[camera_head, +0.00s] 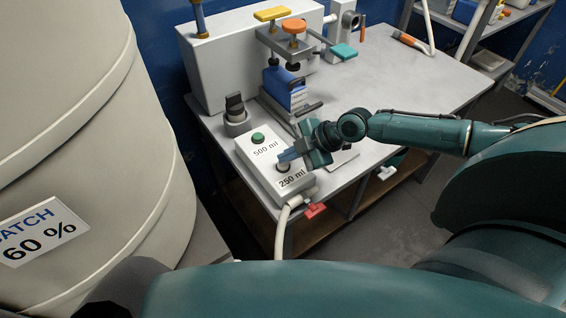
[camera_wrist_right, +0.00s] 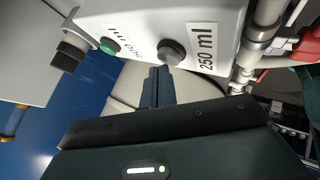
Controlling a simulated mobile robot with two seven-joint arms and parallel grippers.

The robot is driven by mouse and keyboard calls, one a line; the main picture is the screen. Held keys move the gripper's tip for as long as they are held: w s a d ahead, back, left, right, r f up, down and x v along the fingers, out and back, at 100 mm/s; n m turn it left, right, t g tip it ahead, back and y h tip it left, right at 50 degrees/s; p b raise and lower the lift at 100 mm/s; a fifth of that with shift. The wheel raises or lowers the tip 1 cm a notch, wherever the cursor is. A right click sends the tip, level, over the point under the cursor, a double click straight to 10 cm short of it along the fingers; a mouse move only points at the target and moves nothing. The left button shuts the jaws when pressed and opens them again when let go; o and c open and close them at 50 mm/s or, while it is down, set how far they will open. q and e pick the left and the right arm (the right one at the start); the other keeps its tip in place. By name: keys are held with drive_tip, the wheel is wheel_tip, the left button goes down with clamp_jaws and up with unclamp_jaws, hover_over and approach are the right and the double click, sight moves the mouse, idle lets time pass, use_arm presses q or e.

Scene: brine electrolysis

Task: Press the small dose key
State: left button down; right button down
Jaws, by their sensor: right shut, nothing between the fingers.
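The dose box (camera_head: 253,168) is a pale box at the near left edge of the bench, with two keys on its top. The key by the "250 ml" label is the small dose key, a dark grey round button (camera_wrist_right: 172,50); in the head view my fingers partly cover it. The green key (camera_head: 257,138) is by the "500 ml" label and also shows in the wrist view (camera_wrist_right: 110,46). My right gripper (camera_head: 283,156) is shut and empty, its fingertips (camera_wrist_right: 158,72) right by the grey key. I cannot tell whether they touch it. My left gripper is not in view.
A pale hose (camera_head: 283,225) and a red-handled valve (camera_head: 315,210) are at the box's near end. A black-topped grey knob (camera_head: 236,108) stands behind the box. A blue unit (camera_head: 284,88) with clamps stands further back. A large tank (camera_head: 80,120) fills the left.

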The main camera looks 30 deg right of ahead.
sight(288, 164)
drive_tip(key=shift+f+b, duration=0.5)
drive_tip(key=shift+f, duration=0.05)
idle(0.6)
drive_tip(key=shift+r+p, duration=0.3)
drive_tip(key=shift+r, duration=0.15)
drive_tip(key=shift+r+p, duration=0.3)
drive_tip(key=shift+r, duration=0.25)
wheel_tip(288, 164, up, 5)
drive_tip(key=p, duration=0.3)
drive_tip(key=shift+p, duration=0.35)
